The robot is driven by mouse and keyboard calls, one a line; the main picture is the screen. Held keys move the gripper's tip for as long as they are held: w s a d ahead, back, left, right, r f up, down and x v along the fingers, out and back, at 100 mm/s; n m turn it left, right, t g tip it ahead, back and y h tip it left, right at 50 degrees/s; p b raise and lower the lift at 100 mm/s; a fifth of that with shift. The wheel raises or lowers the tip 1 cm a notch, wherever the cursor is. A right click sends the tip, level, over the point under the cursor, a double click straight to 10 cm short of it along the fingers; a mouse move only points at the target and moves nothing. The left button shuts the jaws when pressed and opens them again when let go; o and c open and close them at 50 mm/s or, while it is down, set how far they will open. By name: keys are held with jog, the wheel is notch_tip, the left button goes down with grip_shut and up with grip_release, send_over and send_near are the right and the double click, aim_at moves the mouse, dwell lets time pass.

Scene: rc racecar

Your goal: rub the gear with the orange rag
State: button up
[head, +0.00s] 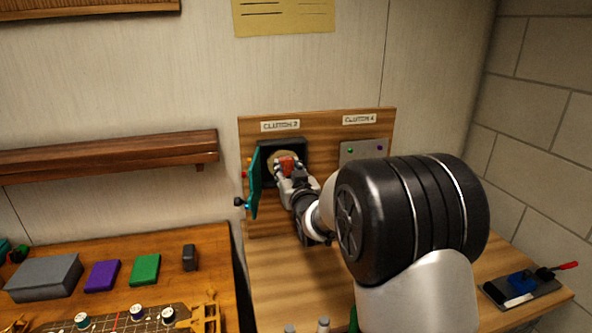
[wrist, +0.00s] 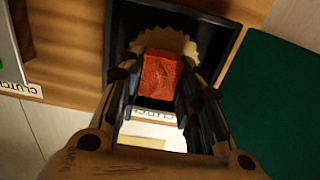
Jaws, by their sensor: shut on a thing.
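My gripper (wrist: 160,85) is shut on the orange rag (wrist: 159,75), a folded block between the fingers. In the head view the orange rag (head: 287,165) shows at the tip of my gripper (head: 285,170), inside the opening of a dark box under the CLUTCH 3 label. The gear (wrist: 175,42) is a pale toothed disc in the dark box, right behind the rag. The rag covers much of the gear in the wrist view. It looks close against the gear, but I cannot tell whether they touch. In the head view the gear (head: 270,170) shows partly.
The green door (head: 256,184) of the box stands open at its left; it also shows in the wrist view (wrist: 275,95). A grey CLUTCH 4 panel (head: 352,152) is to the right. The left bench holds a grey block (head: 45,278) and several small items. A black tray (head: 520,288) lies at far right.

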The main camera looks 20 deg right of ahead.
jog(key=shift+s+a, duration=0.1)
jog(key=shift+a, duration=1.7)
jog(key=shift+s+f, duration=0.1)
jog(key=shift+s, duration=2.9)
jog(key=shift+s, duration=1.5)
